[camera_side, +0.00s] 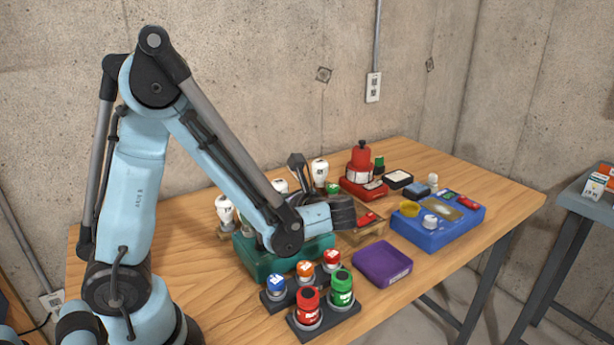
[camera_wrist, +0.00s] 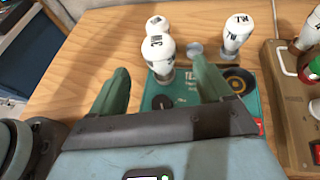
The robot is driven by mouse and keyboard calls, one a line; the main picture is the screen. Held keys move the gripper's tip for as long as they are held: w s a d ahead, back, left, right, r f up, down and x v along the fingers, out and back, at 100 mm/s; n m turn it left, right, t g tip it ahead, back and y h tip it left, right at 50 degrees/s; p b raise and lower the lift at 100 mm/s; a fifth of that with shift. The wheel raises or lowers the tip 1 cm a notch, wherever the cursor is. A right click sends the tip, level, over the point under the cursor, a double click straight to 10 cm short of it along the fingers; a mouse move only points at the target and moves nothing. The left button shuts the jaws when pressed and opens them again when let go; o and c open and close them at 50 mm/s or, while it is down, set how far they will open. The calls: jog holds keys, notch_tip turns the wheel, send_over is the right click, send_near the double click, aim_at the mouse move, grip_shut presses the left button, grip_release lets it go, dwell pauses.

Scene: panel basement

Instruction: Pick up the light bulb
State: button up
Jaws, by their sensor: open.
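Several white light bulbs with black lettering stand in the wrist view. One bulb (camera_wrist: 158,55) appears between my gripper's two green fingers (camera_wrist: 160,68), which are spread apart with nothing held. It seems to stand on the teal box (camera_wrist: 180,95), but its base is partly unclear. A second bulb (camera_wrist: 157,25) is just behind it, and a third bulb (camera_wrist: 237,33) is to the right. In the side view, bulbs (camera_side: 224,210) show behind the teal box (camera_side: 290,262), with another bulb (camera_side: 319,172) further right. My dark gripper (camera_side: 343,212) is over the table near the box; its fingertips are unclear there.
A purple tray (camera_side: 383,265) lies in front of my gripper. Red and green-topped jars (camera_side: 308,305) stand at the table's front edge. A blue box (camera_side: 440,235) and a red device (camera_side: 361,170) stand to the right. The wooden table's far left is bare.

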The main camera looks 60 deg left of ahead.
jog(key=x, duration=0.7)
jog(key=shift+s+a, duration=0.15)
jog(key=shift+a, duration=0.1)
jog(key=c, duration=1.1)
jog(key=shift+c, duration=0.2)
jog(key=shift+r, duration=0.15)
jog(key=shift+r, duration=4.85)
